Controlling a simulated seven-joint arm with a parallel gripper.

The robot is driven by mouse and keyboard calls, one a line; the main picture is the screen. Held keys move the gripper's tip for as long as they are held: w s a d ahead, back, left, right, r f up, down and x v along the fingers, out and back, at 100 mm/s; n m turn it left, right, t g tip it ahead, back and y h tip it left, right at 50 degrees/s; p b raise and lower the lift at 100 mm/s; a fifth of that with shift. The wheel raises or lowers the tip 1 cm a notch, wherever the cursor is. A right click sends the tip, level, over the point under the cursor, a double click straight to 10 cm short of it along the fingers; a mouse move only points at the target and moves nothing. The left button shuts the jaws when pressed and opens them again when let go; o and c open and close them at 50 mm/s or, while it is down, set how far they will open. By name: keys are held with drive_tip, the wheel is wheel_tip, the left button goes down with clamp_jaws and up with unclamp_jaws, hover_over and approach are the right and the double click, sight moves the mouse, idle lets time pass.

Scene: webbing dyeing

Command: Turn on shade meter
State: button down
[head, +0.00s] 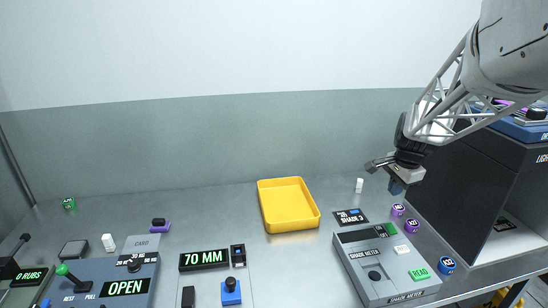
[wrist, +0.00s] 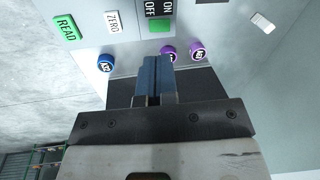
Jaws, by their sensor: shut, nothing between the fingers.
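The shade meter (head: 352,262) is a grey box on the right of the table in the head view. It has a dark display strip, a black knob, a white ZERO button (head: 401,249) and a green READ button (head: 419,273). Its ON/OFF switch (wrist: 158,10) is black with a green part (wrist: 159,26) in the wrist view; the switch is small at the meter's far right corner in the head view (head: 390,229). My gripper (head: 396,187) is shut and empty, above the table beyond the meter. Its blue fingertips also show in the wrist view (wrist: 155,66), apart from the switch.
Two purple pucks (head: 398,210) and a blue puck (head: 446,265) stand right of the meter. A dark cabinet (head: 455,185) stands at the far right. A yellow tray (head: 263,212), a 70 MM panel (head: 204,260) and an OPEN panel (head: 126,288) lie left. A shade card (head: 350,216) lies behind the meter.

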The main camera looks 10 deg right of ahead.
drive_tip(key=m, duration=0.2)
hover_over(389, 225)
drive_tip(key=s, duration=0.3)
drive_tip(key=shift+w+d+f, duration=0.1)
drive_tip(key=shift+w+f, duration=0.1)
drive_tip(key=shift+f, duration=0.7)
drive_tip(key=shift+f, duration=0.1)
drive_tip(key=f, duration=0.4)
drive_tip(key=w+f, duration=0.1)
drive_tip(key=f, duration=0.4)
drive_tip(key=w+f, duration=0.1)
drive_tip(key=f, duration=0.3)
drive_tip(key=shift+w+f, duration=0.1)
drive_tip(key=shift+f, duration=0.25)
